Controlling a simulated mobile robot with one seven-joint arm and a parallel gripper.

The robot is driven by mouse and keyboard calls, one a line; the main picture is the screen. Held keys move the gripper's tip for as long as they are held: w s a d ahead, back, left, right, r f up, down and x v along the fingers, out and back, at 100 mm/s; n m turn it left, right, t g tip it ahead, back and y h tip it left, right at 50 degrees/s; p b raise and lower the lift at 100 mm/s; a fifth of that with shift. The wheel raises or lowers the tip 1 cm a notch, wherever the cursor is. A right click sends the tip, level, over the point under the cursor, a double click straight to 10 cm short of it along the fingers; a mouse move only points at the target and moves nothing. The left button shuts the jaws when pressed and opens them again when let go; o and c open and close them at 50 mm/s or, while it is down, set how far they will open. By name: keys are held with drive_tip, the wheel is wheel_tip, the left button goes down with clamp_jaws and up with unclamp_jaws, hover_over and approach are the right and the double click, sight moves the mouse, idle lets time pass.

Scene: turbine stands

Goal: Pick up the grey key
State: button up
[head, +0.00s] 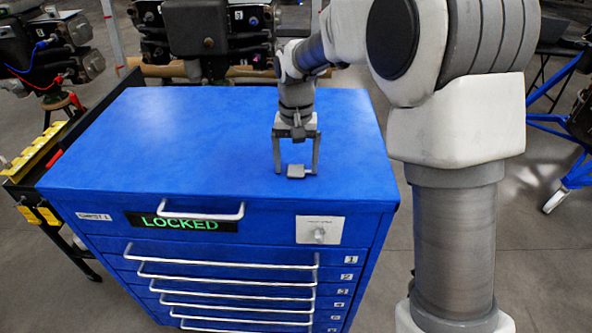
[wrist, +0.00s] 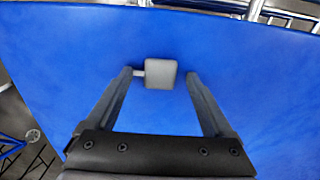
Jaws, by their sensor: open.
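The grey key (head: 297,171) lies flat on the blue cabinet top, near its front edge. In the wrist view the key (wrist: 161,74) has a squarish grey head, with a short narrow part pointing left toward the left finger. My gripper (head: 296,172) is open, pointing down, with its fingertips on either side of the key. In the wrist view the fingers of my gripper (wrist: 160,74) stand left and right of the key. The key's narrow end is close to the left finger; I cannot tell if they touch.
The blue cabinet (head: 180,140) has a bare top around the key. Its front has a "LOCKED" display (head: 181,222), a lock plate (head: 319,230) and several drawer handles (head: 220,256). Dark turbine equipment (head: 205,30) stands behind, and a cart with a yellow edge (head: 40,152) is at the left.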

clamp_jaws()
idle(0.3)
idle(1.1)
